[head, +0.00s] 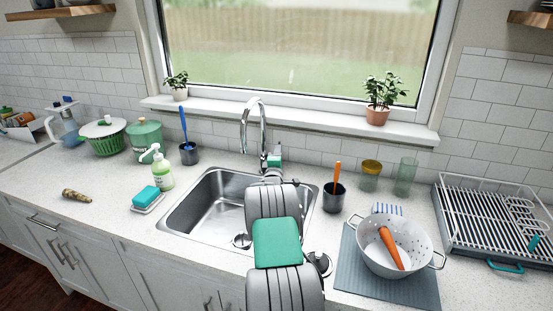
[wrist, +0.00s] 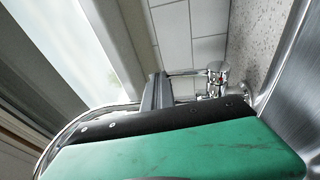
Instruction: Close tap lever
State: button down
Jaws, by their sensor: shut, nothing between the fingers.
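The chrome tap (head: 245,128) stands behind the sink (head: 200,206), its spout arching up and over the basin. In the wrist view the tap body (wrist: 217,78) is right of centre, with its thin lever (wrist: 188,73) pointing left. My gripper (wrist: 157,78) is shut and empty, its dark fingers at the left end of the lever. I cannot tell whether they touch it. In the head view my gripper (head: 276,148) is just right of the tap, and my arm hides the right part of the sink and the tap's base.
A dark cup (head: 333,201) with an orange-handled tool stands right of my arm. A white colander (head: 375,258) with a carrot is on a grey mat (head: 350,287). A soap bottle (head: 162,174) stands left of the sink. The window sill (head: 300,120) is behind the tap.

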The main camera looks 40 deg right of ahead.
jog(key=shift+d+r, duration=0.1)
jog(key=shift+r, duration=0.75)
jog(key=shift+s+a+f, duration=0.1)
jog(key=shift+a, duration=0.1)
jog(key=r+b+v, duration=0.1)
jog(key=b+v, duration=0.2)
jog(key=v, duration=1.1)
jog(key=s+a+f+m+g+y, duration=0.15)
jog(key=a+m+g+y, duration=0.45)
jog(key=a, duration=1.9)
jog(key=s+a+f+m+g+y, duration=0.2)
jog(key=s+a+y, duration=0.7)
jog(key=s+a, duration=1)
jog(key=shift+s+a+f+g, duration=0.4)
jog(key=shift+a+f+g, duration=0.1)
jog(key=shift+a, duration=0.15)
